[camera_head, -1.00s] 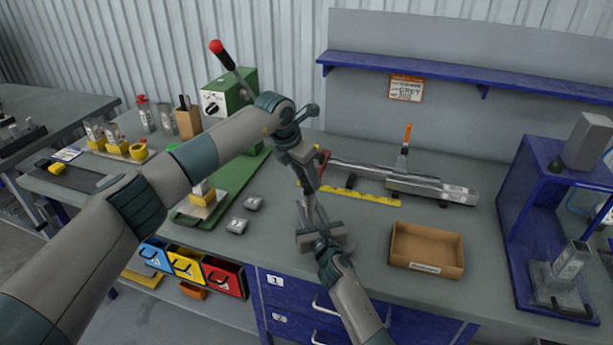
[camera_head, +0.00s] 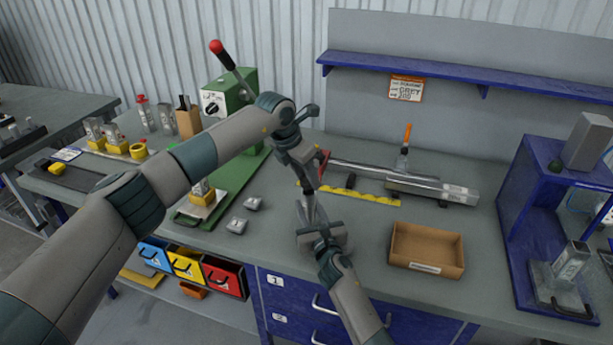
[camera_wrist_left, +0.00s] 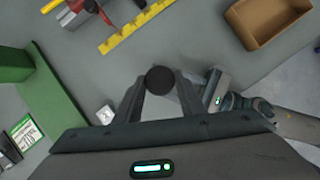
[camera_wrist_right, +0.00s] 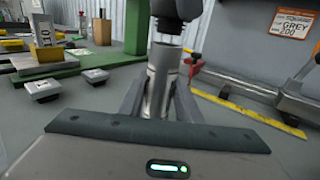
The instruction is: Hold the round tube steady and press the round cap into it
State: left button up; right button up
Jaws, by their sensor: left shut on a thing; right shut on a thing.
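My left gripper (camera_wrist_left: 158,92) is shut on the round cap (camera_wrist_left: 160,80), a black disc seen from above between its fingers. My right gripper (camera_wrist_right: 160,100) is shut on the round tube (camera_wrist_right: 162,75), a grey metal pipe standing about upright. In the right wrist view the dark cap (camera_wrist_right: 171,24) is over the tube's upper end, close to it; I cannot tell whether they touch. In the head view the left gripper (camera_head: 309,190) is above the right gripper (camera_head: 322,238), and the tube is mostly covered by them. The cap hides the tube in the left wrist view.
An empty cardboard box (camera_head: 427,250) is right of the grippers. A yellow strip (camera_head: 360,196) and metal profiles (camera_head: 420,185) lie behind. Two small square caps (camera_head: 237,225) and a green lever press (camera_head: 228,95) are at left. A blue stand (camera_head: 530,220) is at right.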

pick_arm(q)
jog(key=shift+f, duration=0.75)
dwell(0.5)
jog(key=shift+r, duration=0.45)
jog(key=shift+f, duration=0.65)
dwell(1.6)
jog(key=o, duration=1.1)
jog(key=shift+r, duration=0.1)
jog(key=v, duration=1.2)
jog(key=shift+d, duration=0.1)
jog(key=shift+c, duration=0.6)
